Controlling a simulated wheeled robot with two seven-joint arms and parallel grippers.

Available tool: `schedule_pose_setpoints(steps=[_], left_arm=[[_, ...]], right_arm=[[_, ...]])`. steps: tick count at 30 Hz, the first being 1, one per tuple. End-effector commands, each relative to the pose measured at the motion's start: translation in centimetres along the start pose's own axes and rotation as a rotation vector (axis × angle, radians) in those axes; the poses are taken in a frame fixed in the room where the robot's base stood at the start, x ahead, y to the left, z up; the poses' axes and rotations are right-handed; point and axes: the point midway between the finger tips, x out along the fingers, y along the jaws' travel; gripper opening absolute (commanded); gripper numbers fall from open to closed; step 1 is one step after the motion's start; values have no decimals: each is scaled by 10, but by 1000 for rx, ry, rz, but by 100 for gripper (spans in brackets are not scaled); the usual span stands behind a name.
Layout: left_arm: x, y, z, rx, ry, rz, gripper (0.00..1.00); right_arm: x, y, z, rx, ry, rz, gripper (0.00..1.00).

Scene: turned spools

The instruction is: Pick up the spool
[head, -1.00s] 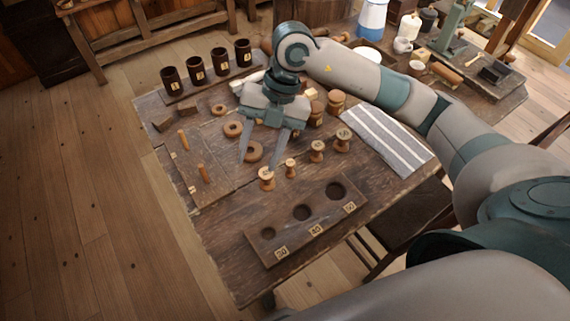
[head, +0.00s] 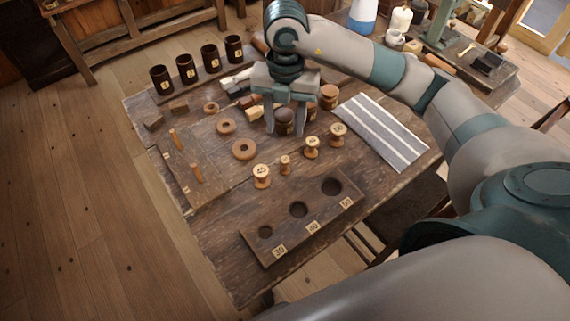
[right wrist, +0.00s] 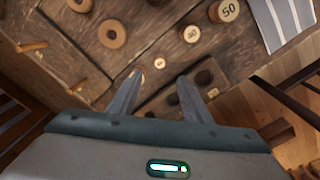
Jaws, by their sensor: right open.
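Several turned wooden spools stand upright in a slanting row: a labelled one (head: 261,176) at the left end, a small one (head: 284,165), a middle one (head: 311,148) and a large one (head: 338,135). In the right wrist view, the large spool (right wrist: 228,10) has a label reading 50, and the left-end spool is partly hidden by a finger. My right gripper (head: 285,132) is open and empty, pointing down. In the head view it overlaps the dark jars, above and behind the row, apart from the spools. My left gripper is not in view.
A block with three holes (head: 272,246) lies in front of the spools. Wooden rings (head: 244,149), a peg board (head: 178,183), dark cups (head: 209,56) and lidded jars (head: 328,97) stand around. A striped cloth (head: 381,132) lies at right.

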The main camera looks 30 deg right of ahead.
Motion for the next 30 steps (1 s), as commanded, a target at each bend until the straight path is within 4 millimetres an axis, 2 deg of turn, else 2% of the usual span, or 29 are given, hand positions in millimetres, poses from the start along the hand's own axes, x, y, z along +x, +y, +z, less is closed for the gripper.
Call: schedule_pose_setpoints(steps=[11,18,23,30], left_arm=[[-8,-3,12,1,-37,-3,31],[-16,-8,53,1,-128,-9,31],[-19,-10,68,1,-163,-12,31],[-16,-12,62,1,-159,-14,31]], right_arm=[[55,-1,-1,1,4,-4,45],[93,-1,-1,0,3,-3,45],[105,0,-1,0,1,0,45],[107,0,-1,-1,0,0,45]])
